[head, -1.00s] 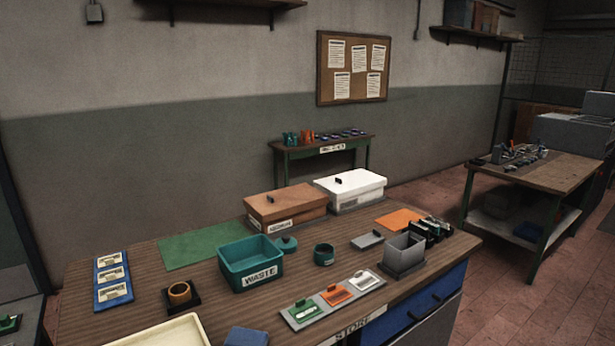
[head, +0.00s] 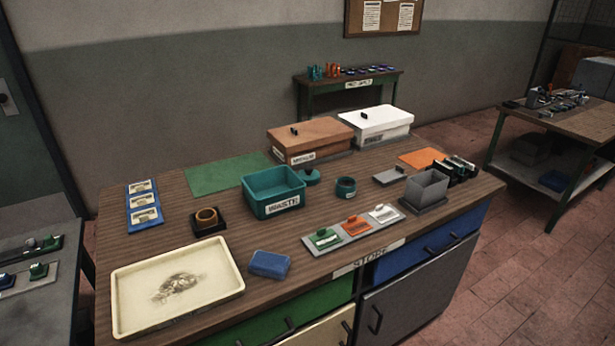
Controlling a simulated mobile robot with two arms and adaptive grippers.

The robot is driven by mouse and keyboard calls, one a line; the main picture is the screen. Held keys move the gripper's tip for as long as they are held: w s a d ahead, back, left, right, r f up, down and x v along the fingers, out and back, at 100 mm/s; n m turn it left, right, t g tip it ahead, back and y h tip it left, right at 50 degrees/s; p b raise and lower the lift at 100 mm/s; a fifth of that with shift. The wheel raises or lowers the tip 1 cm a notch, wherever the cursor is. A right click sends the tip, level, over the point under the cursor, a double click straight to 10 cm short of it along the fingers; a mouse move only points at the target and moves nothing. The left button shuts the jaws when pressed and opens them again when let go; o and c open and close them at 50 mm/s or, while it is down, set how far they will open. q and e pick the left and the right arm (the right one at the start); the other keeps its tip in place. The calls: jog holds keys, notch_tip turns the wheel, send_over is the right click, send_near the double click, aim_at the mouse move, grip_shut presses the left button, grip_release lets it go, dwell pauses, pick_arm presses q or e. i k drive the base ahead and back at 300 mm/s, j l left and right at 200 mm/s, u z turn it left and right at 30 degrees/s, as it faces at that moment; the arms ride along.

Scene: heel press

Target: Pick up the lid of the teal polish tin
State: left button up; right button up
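The teal polish tin (head: 346,189) is a small round open pot with a dark inside, standing on the wooden bench. Its lid seems to be the round teal piece with a small knob (head: 311,177), lying on the bench to the left of the tin and apart from it. The lid is close to the right back corner of the teal WASTE bin (head: 274,194), which hides part of its left edge or nearly touches it; I cannot tell which. Neither of my grippers is in view.
Behind the lid stand a brown lidded box (head: 310,139) and a white lidded box (head: 383,127). A grey lid-like plate (head: 390,177) and an open grey container (head: 427,188) are to the right. A tray with coloured pieces (head: 345,236) lies in front.

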aim_at(310, 176)
jog(key=i+l, duration=0.35)
jog(key=l, duration=0.15)
jog(key=i+l, duration=0.3)
jog(key=l, duration=0.15)
